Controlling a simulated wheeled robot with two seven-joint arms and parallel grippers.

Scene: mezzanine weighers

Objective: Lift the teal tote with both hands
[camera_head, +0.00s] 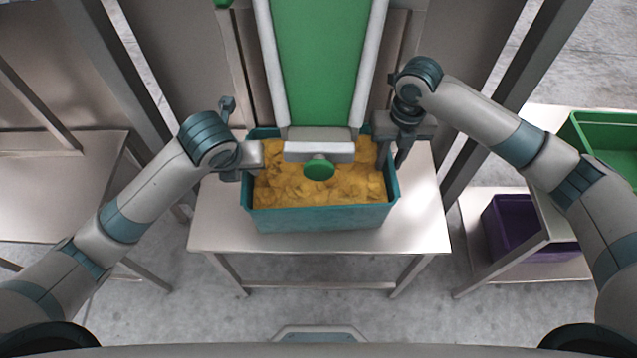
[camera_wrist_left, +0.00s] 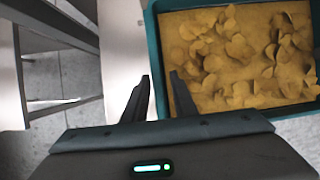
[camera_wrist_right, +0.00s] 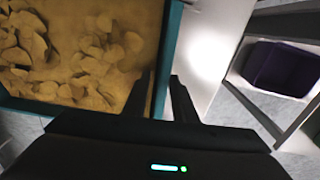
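The teal tote (camera_head: 322,218) stands upright on a metal table, filled with yellow-orange chips (camera_head: 300,185). My left gripper (camera_head: 246,168) is at the tote's left wall. In the left wrist view its fingers are apart, one on each side of the teal wall (camera_wrist_left: 155,55). My right gripper (camera_head: 392,160) is at the right wall. In the right wrist view its fingers are apart, with the teal wall (camera_wrist_right: 170,45) between them. Both grippers look open and empty. I cannot tell how far the fingertips reach below the rim.
A green conveyor (camera_head: 318,60) with a white end piece and green knob (camera_head: 319,169) overhangs the tote's back. The table (camera_head: 425,215) is bare around the tote. At right, a purple bin (camera_head: 510,225) sits below a green bin (camera_head: 605,135). Metal posts flank the conveyor.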

